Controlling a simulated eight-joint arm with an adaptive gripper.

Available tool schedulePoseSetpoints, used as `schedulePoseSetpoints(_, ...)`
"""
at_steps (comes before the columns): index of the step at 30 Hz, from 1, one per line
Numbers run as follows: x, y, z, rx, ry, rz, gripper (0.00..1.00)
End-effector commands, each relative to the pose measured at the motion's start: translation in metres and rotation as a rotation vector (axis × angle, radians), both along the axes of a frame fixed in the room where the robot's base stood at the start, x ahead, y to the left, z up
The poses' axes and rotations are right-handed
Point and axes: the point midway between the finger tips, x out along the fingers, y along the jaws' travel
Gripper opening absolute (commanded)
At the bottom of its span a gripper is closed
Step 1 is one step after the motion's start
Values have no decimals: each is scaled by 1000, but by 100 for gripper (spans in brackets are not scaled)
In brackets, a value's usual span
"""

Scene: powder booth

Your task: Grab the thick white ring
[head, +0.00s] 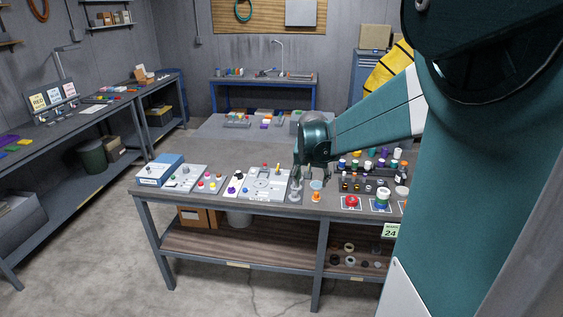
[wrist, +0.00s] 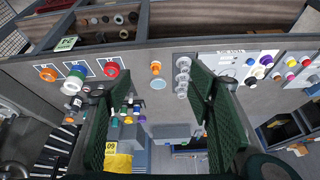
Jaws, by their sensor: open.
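Several pale whitish-grey round pieces stand in a short row on the workbench; the wrist view shows the middle one (wrist: 182,77) just left of a finger. In the head view the row's front piece (head: 294,196) shows below my gripper (head: 297,175). I cannot tell for sure which is the thick white ring. In the wrist view my gripper (wrist: 150,85) is open, its two dark green fingers wide apart with nothing held. The row lies near the right fingertip. An orange piece (wrist: 155,67) and a pale blue disc (wrist: 158,83) lie between the fingertips.
On the workbench (head: 220,210), white panels with knobs (head: 265,184) and a blue box (head: 160,169) stand left of my gripper. A red piece (head: 351,202), a green-and-white piece (head: 382,198) and a crowded bottle rack (head: 365,184) stand right. Small rings lie on the lower shelf (head: 250,245).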

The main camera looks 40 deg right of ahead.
Motion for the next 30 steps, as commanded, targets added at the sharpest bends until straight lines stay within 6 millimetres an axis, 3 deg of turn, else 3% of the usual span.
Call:
schedulePoseSetpoints(14, -6, -135, -19, 22, 23, -223, 52)
schedulePoseSetpoints(30, -50, -284, -65, 43, 43, -475, 52)
